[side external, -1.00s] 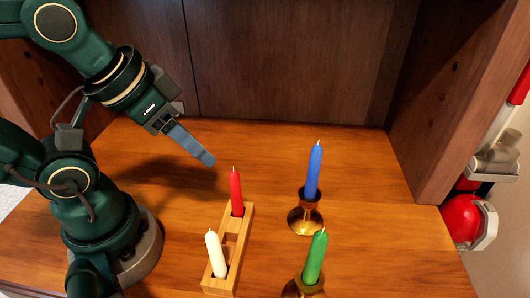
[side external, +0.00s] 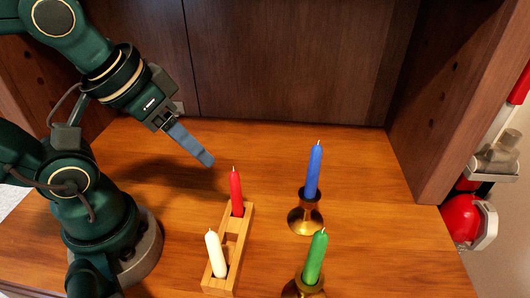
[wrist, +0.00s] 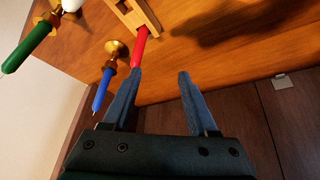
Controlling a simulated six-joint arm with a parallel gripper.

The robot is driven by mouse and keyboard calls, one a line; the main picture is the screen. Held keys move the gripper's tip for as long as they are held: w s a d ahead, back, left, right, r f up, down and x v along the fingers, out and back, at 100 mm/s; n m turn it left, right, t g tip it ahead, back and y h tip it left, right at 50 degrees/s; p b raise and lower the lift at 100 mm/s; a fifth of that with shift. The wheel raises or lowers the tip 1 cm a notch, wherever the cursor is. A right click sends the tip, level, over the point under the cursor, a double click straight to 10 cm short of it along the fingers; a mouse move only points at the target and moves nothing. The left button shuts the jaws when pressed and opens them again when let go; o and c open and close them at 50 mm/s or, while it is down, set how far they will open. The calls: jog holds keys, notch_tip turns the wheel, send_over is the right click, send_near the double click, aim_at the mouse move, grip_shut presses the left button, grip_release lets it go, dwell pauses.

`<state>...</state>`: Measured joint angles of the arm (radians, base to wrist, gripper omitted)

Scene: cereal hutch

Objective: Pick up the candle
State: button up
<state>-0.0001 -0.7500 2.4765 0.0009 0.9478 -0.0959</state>
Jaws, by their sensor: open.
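A red candle (side external: 236,193) and a white candle (side external: 216,255) stand in a wooden block holder (side external: 238,245). A blue candle (side external: 313,170) stands in a brass holder (side external: 306,219), and a green candle (side external: 315,258) stands in another at the front. My gripper (side external: 208,162) is open and empty, above the shelf, up and left of the red candle. In the wrist view, my gripper (wrist: 160,74) shows nothing between its fingers. The red candle (wrist: 139,46) appears just beyond the left fingertip, and the blue candle (wrist: 102,91) lies left of that finger.
The wooden shelf surface (side external: 380,200) is clear at the right and behind the candles. A dark back panel (side external: 290,60) and a right side wall (side external: 455,90) enclose it. A red and a clear dispenser-like item (side external: 465,215) sit outside the right wall.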

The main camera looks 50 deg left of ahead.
aim_at(323, 235)
jog(key=w+d+r+n+g, duration=0.3)
jog(key=w+d+r, duration=0.35)
jog(key=d, duration=0.35)
jog(key=d+f+m, duration=0.1)
jog(key=d+f, duration=0.1)
jog(key=d, duration=0.2)
jog(key=s+d+f+m+g, duration=0.1)
jog(key=d+f, duration=0.1)
jog(key=d, duration=0.1)
jog(key=s+d+f+m+g, duration=0.1)
jog(key=d+f, duration=0.1)
jog(key=d, duration=0.2)
jog(key=shift+s+d+f, duration=0.15)
jog(key=shift+d, duration=0.15)
jog(key=shift+s+f, duration=0.1)
jog(key=shift+f, duration=2.4)
grip_shut()
